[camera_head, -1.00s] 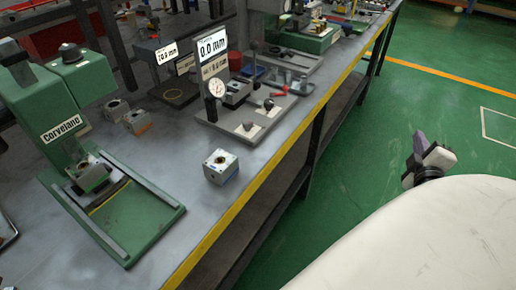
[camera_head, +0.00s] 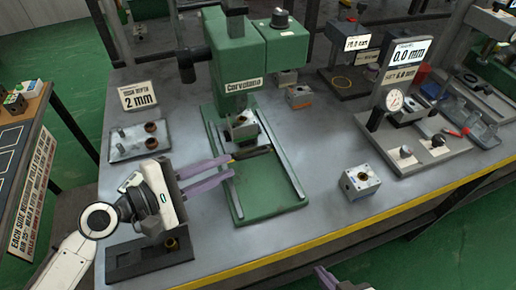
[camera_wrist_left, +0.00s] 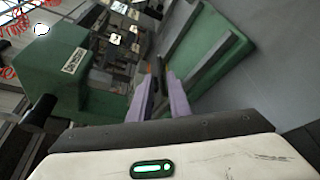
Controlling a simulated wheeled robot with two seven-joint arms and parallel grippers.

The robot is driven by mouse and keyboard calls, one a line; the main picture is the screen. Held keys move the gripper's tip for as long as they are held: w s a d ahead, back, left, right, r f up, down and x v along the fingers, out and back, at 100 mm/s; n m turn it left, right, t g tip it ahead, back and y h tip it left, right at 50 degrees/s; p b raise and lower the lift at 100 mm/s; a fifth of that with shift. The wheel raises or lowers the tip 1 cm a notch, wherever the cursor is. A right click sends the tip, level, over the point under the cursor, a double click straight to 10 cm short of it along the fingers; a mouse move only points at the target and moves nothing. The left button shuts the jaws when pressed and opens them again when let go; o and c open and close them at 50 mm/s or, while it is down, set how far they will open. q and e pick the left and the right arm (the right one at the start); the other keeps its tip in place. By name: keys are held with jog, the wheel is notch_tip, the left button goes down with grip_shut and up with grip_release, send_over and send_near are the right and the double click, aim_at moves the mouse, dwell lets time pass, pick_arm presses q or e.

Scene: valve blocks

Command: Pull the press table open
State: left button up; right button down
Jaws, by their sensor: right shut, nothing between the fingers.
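The green Corvelane press (camera_head: 240,60) stands on the bench. Its press table (camera_head: 242,130) carries a small metal block with a round hole and sits between two rails on the green base (camera_head: 265,205). A dark bar (camera_head: 252,153) shows at the table's front. My left gripper (camera_head: 231,166) reaches in from the left. Its purple fingers are apart, with their tips at the bar's left end; whether they touch it is unclear. The fingers also show in the left wrist view (camera_wrist_left: 167,85), beside the green base. My right gripper (camera_head: 322,275) is shut and empty at the bottom edge, partly cut off.
A loose metal block (camera_head: 360,182) lies right of the press. A gauge stand (camera_head: 392,110) is further right. A tray with two bushes (camera_head: 140,138) and a dark fixture (camera_head: 150,258) are left, near my left arm. The bench has a yellow front edge (camera_head: 330,237).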

aim_at(248, 157)
pick_arm(q)
jog(key=x, duration=0.9)
jog(key=shift+w+d, duration=0.1)
jog(key=shift+d, duration=0.1)
grip_shut()
